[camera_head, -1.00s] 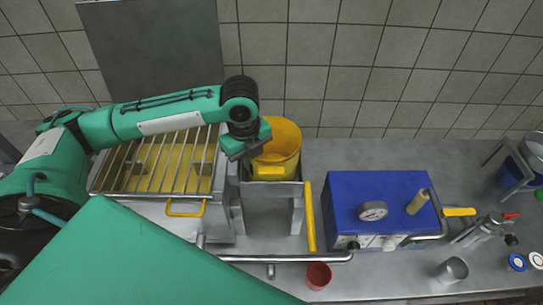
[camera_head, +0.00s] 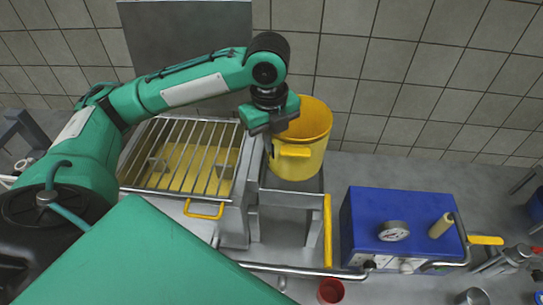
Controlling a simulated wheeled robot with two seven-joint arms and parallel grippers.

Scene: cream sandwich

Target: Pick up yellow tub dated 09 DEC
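A yellow tub (camera_head: 303,150) stands on a grey metal stand beside the grated tray. No date is readable on it. My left gripper (camera_head: 270,122) is at the tub's upper left side, next to its rim. Its fingers are partly hidden, and I cannot tell whether they are open, shut or touching the tub. My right gripper is not in view.
A metal tray with a grate (camera_head: 180,157) is left of the tub. A blue box with a gauge (camera_head: 400,228) stands to the right. A yellow bar (camera_head: 328,230) and a red cup (camera_head: 330,291) are in front. Bare counter lies right of the tub.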

